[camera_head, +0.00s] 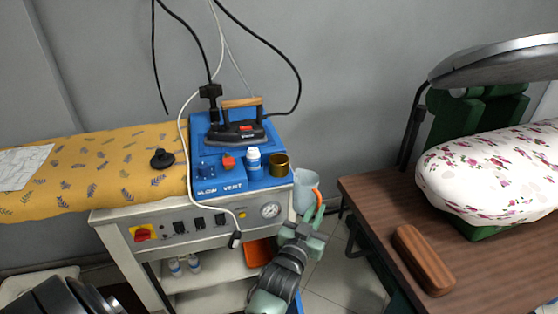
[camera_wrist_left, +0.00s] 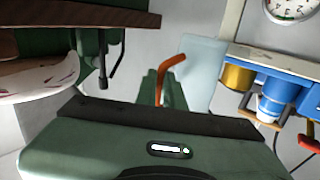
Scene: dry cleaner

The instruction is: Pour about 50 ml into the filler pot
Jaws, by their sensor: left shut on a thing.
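A pale blue jug (camera_head: 303,188) with an orange handle (camera_head: 318,197) is in the air just right of the blue ironing unit. My left gripper (camera_head: 317,214) is shut on the jug's handle. The left wrist view, turned over, shows the jug (camera_wrist_left: 203,70) and its handle (camera_wrist_left: 172,72) between the green fingers (camera_wrist_left: 163,92). The jug looks roughly upright; its contents cannot be seen. A small brass-coloured pot (camera_head: 279,168), likely the filler pot, stands at the unit's right front corner, left of the jug and apart from it. It also shows in the wrist view (camera_wrist_left: 238,77). My right gripper is not in view.
A white-capped blue bottle (camera_head: 254,163) stands beside the pot, with an iron (camera_head: 236,131) behind. A cable (camera_head: 183,120) hangs over the unit's front. At right, a brown table (camera_head: 475,268) bears a wooden block (camera_head: 424,260) and a floral padded press (camera_head: 490,170).

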